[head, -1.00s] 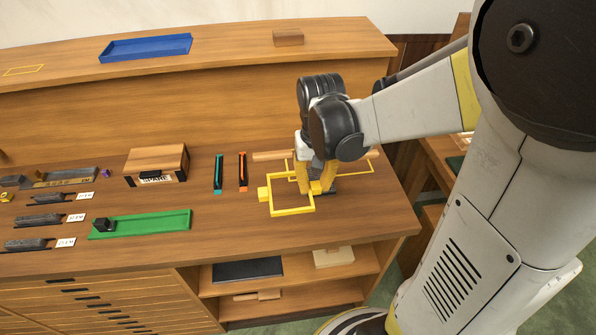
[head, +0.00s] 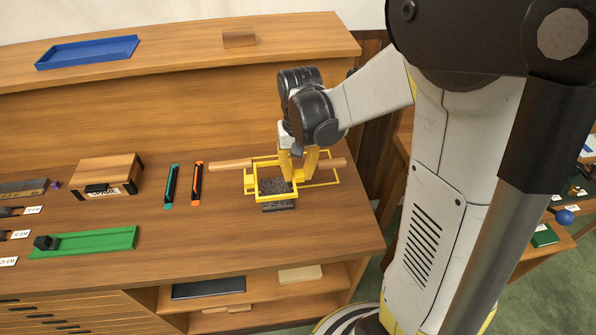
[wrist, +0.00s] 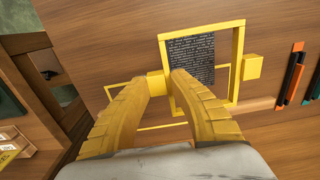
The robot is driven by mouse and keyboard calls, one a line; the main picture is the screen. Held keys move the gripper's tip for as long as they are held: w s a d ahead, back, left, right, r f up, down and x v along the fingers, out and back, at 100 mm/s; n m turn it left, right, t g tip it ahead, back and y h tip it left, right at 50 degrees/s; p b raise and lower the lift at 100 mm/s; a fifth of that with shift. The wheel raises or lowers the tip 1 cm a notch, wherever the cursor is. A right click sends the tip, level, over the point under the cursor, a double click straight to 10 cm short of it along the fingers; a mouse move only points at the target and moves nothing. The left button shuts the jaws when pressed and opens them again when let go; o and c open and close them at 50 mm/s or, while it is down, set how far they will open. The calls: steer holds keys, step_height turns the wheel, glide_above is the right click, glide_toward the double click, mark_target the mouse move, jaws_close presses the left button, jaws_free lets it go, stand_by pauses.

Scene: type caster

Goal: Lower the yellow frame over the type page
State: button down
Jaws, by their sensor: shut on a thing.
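My gripper (head: 297,177) is shut on the yellow frame (head: 250,182), gripping it at its right side in the head view. The frame is level and looks raised above the bench. The type page (head: 276,187) is a dark block lying on the bench below it. Its dark surface shows through the frame's opening, and part shows past the frame's front edge. In the wrist view, my fingertips (wrist: 160,82) close on a tab of the frame (wrist: 238,65), and the lettered page (wrist: 191,60) shows inside the opening. The page's far end is partly hidden.
A thin yellow outline (head: 338,176) is on the bench to the right. A wooden rod (head: 230,164) lies behind the frame. A teal strip (head: 171,186) and an orange strip (head: 197,183) lie to the left, with a green tray (head: 100,241) beyond. The bench front is clear.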

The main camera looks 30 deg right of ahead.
steer(key=shift+f+b, duration=1.45)
steer(key=shift+f, duration=0.6)
steer(key=shift+f+b, duration=0.4)
steer(key=shift+f, duration=0.1)
steer(key=c, duration=1.2)
jaws_free()
steer(key=shift+r, duration=0.1)
step_height(320, 180, up, 12)
steer(key=shift+d+f, duration=0.1)
steer(key=shift+d, duration=0.05)
steer(key=s+a+n+t, duration=0.1)
steer(key=s+a+t, duration=0.1)
steer(key=s, duration=0.1)
steer(key=s+a+r+n+t, duration=0.1)
steer(key=s+a+t, duration=0.1)
steer(key=s, duration=0.2)
steer(key=s+a+n+t, duration=0.1)
steer(key=s+t, duration=0.2)
steer(key=s, duration=0.1)
steer(key=shift+a+r+n, duration=0.25)
steer(key=shift+a+n, duration=0.05)
steer(key=shift+a, duration=0.1)
